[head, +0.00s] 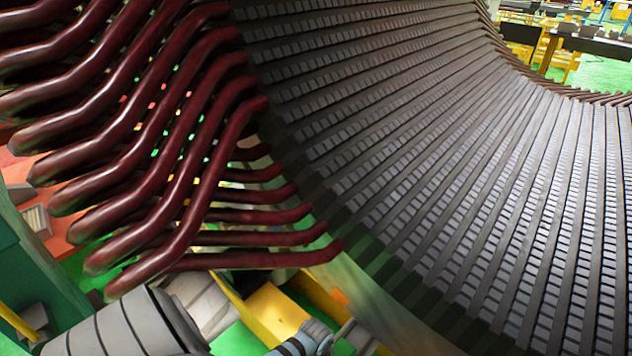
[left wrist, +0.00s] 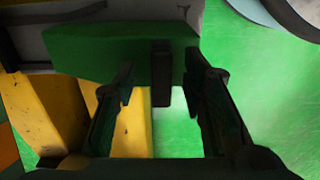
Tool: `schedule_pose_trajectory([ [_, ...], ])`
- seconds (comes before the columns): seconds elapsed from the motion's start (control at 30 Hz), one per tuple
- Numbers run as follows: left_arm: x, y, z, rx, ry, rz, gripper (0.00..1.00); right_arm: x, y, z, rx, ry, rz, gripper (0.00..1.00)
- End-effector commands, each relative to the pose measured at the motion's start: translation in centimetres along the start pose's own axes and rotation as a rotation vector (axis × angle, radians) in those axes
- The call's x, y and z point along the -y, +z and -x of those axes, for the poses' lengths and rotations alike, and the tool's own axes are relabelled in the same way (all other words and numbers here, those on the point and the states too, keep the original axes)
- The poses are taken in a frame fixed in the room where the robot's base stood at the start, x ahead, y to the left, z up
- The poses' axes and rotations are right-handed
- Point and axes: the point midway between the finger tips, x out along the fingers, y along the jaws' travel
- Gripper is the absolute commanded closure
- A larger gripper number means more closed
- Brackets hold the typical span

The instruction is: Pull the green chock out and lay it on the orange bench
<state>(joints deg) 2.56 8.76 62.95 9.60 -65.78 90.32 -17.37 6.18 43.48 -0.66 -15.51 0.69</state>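The green chock (left wrist: 100,52) is a flat-faced block across the top of the left wrist view. A dark upright tab (left wrist: 162,75) stands out from its front. My left gripper (left wrist: 161,88) is open, with one finger on each side of the tab and gaps between them. The fingertips reach the chock's lower edge; I cannot tell whether they touch it. I cannot make out the chock or the left fingers in the head view. An orange surface (head: 58,228) shows at the left of the head view, partly hidden by red bars. My right gripper is not in view.
The large dark slotted stator (head: 420,150) fills the head view, with thick red winding bars (head: 180,180) projecting at left. Yellow supports (head: 275,312) stand below; yellow blocks (left wrist: 55,105) lie left in the left wrist view. Green floor (left wrist: 270,100) is open at right.

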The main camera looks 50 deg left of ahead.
Motion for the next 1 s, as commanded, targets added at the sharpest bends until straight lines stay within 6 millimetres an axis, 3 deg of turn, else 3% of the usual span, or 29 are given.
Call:
schedule_pose_trajectory([
  [0.17, -0.1, 0.0, 2.3, 0.0, 0.003, -0.002, 0.62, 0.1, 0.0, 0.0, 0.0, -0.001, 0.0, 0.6],
  [0.4, -0.1, 0.0, 7.9, -0.001, 0.003, -0.002, 0.62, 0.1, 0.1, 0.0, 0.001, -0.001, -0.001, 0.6],
  [0.6, -0.1, 0.0, 11.0, -0.001, 0.001, -0.001, 0.62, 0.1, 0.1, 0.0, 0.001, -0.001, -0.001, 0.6],
  [1.0, 0.0, 0.1, 11.8, 0.0, -0.001, -0.002, 0.62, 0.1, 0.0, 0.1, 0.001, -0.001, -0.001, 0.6],
])
